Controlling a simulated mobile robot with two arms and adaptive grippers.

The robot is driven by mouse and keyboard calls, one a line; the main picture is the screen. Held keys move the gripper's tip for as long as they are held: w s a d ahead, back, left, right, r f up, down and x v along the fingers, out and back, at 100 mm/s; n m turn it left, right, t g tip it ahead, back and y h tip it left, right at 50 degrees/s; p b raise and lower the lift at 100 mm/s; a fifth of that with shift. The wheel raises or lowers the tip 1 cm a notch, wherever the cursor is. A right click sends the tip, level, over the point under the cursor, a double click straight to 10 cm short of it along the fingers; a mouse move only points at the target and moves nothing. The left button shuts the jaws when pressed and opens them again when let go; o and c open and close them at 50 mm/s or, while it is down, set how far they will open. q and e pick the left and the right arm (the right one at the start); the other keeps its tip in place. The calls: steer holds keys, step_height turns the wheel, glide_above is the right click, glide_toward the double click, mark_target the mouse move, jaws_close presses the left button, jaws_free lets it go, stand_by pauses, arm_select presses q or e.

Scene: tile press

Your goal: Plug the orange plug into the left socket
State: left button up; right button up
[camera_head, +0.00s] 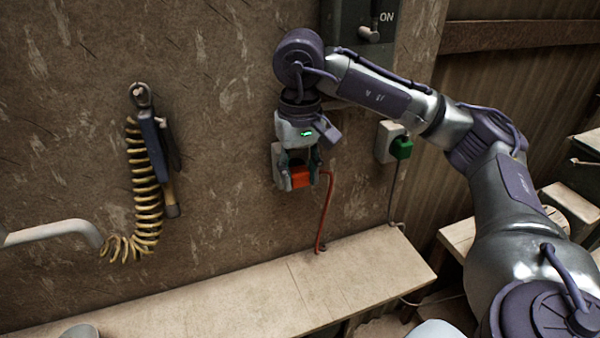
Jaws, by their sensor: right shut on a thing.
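The orange plug (300,177) is between the fingers of my right gripper (298,172), which is shut on it. The gripper points down along the wall, right in front of the left socket. The left socket (277,160) is a pale box on the wall, mostly hidden behind the gripper and plug. The plug overlaps it in this view; I cannot tell whether the plug is seated in it. An orange-red cable (326,205) runs from the plug down to the ledge. My left gripper is not in view.
A right socket (386,141) holds a green plug (402,147). A dark switch box (362,30) marked ON is above. A blue tool (152,135) with a coiled yellow hose (146,195) hangs at left. A pale ledge (230,308) runs below, mostly clear.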

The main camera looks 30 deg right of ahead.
steer(key=shift+w+d, duration=0.1)
steer(key=shift+w, duration=0.3)
steer(key=shift+s, duration=0.1)
stand_by(0.5)
steer(key=shift+s+a+b, duration=0.25)
steer(key=shift+s+b, duration=0.1)
steer(key=shift+s, duration=0.6)
steer(key=shift+s+a+b, duration=0.2)
steer(key=shift+s+b, duration=0.1)
steer(key=shift+s, duration=0.6)
steer(key=shift+s+a+b, duration=0.25)
steer(key=shift+s+b, duration=0.1)
steer(key=shift+s, duration=0.6)
